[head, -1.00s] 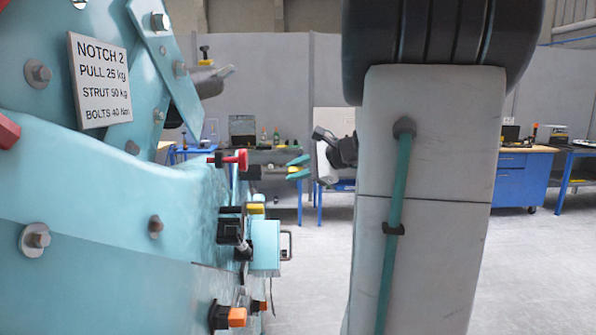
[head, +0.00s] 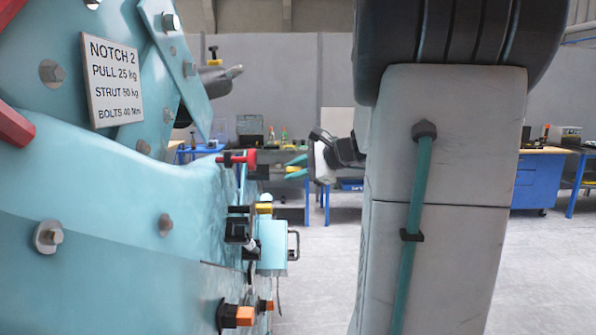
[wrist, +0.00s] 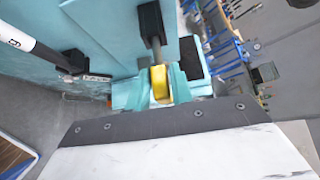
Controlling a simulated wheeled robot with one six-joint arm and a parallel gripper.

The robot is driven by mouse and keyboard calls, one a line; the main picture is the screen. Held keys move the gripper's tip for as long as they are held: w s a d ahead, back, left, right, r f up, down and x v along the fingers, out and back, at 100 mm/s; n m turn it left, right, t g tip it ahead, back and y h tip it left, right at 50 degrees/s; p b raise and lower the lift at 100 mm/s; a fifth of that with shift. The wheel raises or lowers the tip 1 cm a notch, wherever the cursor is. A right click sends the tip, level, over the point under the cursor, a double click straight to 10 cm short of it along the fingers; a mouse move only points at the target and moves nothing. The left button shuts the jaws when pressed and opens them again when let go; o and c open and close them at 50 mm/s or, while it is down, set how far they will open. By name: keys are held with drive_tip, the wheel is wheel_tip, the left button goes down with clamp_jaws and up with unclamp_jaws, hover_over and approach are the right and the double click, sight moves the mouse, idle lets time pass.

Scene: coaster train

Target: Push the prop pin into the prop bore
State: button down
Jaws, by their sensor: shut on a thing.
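My gripper (head: 295,168), with teal fingers, is shut on a small yellow piece, which I take to be the grip of the prop pin (wrist: 160,84). In the wrist view the yellow piece sits between the two fingers. A grey rod and a black block (wrist: 151,22) lie in line beyond it; I cannot tell whether they touch it. In the head view my gripper is just right of the teal machine (head: 90,180), with a visible gap to its red-knobbed fitting (head: 240,158). The prop bore cannot be made out clearly.
A sign (head: 113,80) is fixed on the machine. Below the red knob, a yellow-topped black fitting (head: 240,225), a teal box with a handle (head: 273,247) and orange-ended fittings (head: 238,316) stick out. A blue workbench (head: 540,182) stands far behind. The floor at right is clear.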

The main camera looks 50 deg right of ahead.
drive_tip(key=shift+w+a, duration=1.05)
drive_tip(key=shift+w, duration=0.1)
drive_tip(key=c, duration=1.1)
unclamp_jaws()
drive_tip(key=shift+c, duration=0.2)
drive_tip(key=v, duration=0.7)
drive_tip(key=shift+s+r, duration=0.2)
drive_tip(key=shift+s, duration=0.15)
drive_tip(key=shift+d, duration=0.1)
